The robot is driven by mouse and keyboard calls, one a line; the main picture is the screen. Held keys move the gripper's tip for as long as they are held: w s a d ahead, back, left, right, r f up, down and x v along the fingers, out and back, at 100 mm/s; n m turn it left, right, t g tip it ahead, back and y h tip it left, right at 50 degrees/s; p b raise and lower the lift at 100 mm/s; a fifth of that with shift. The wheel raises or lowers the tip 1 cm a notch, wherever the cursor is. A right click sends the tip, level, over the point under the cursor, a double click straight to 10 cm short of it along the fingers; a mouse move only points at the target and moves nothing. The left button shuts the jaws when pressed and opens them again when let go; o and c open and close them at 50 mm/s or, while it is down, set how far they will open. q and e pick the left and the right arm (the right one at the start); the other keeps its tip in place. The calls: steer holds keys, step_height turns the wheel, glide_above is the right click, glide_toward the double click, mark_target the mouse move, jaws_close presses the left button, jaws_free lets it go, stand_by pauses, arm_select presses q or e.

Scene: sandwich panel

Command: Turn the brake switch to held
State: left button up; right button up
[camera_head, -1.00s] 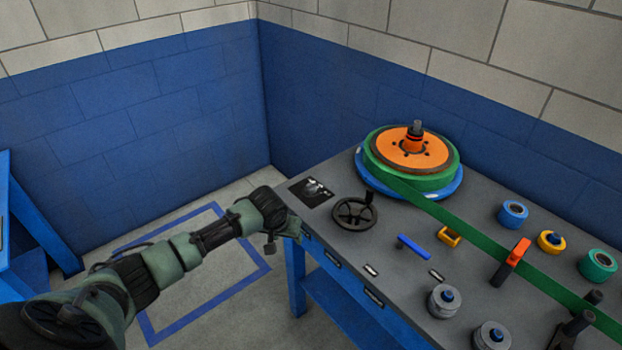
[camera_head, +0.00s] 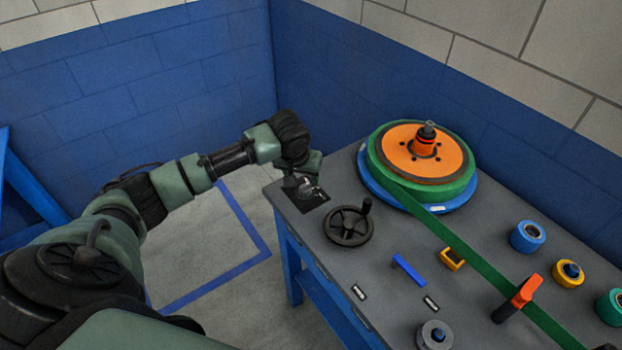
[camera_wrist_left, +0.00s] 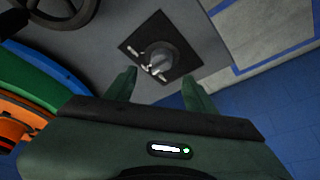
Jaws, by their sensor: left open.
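The brake switch is a grey knob (camera_wrist_left: 160,54) on a square black plate (camera_wrist_left: 133,45) with white markings, at the table's far left corner. In the head view its plate (camera_head: 311,203) is partly covered by my left gripper (camera_head: 302,182), which is over it. In the left wrist view my left gripper (camera_wrist_left: 160,90) is open and empty, its two fingers pointing at the plate. The knob lies ahead of the gap between the fingertips, with no contact visible. I cannot read which way the knob is set. My right gripper is not in view.
A black handwheel (camera_head: 348,226) stands on the grey table (camera_head: 385,240) close to the plate. Beyond it is a reel (camera_head: 425,158) with an orange hub and green strip. A blue handle (camera_head: 408,270) and several rolls lie further right. Walls stand behind.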

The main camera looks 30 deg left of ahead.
mark_target(304, 186)
arm_select(q)
steer(key=x, duration=0.3)
steer(key=shift+s+f, duration=0.3)
steer(key=shift+f, duration=0.05)
steer(key=shift+p+x, duration=0.3)
steer(key=shift+x, duration=0.8)
steer(key=shift+w+f, duration=0.25)
steer(key=shift+a, duration=0.1)
jaws_close()
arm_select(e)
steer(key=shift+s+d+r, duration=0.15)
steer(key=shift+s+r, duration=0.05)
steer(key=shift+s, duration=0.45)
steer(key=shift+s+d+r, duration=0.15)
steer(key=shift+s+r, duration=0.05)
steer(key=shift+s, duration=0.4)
